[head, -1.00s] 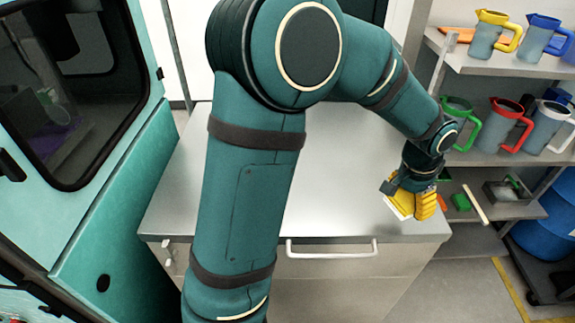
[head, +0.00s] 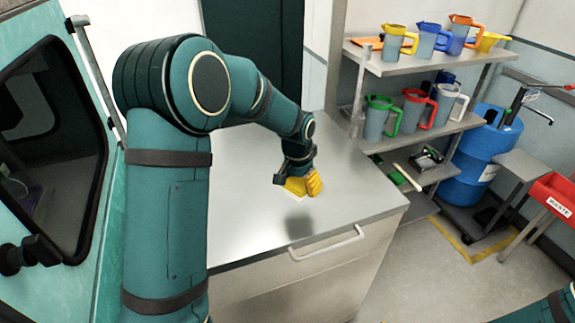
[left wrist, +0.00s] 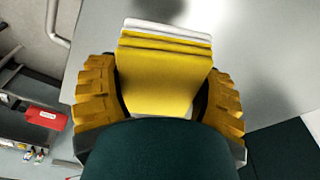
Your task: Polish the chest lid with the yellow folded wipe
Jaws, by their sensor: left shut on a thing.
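The chest lid (head: 243,224) is a flat, shiny grey metal top with a white bar handle on the chest's front below its edge. My left gripper (head: 304,187) is over the right part of the lid, pointing down. It is shut on the yellow folded wipe (left wrist: 160,75), which sits between the two yellow ribbed fingers in the left wrist view. The wipe has a white layer at its far edge. In the head view its pale edge (head: 293,192) shows beside the fingers. Whether it touches the lid I cannot tell. My right gripper is not in view.
A shelf rack (head: 415,137) with several coloured jugs stands behind and right of the chest. A blue drum (head: 483,150) and a red bin (head: 555,192) are farther right. A teal wall with a dark window is at the left. The lid looks otherwise clear.

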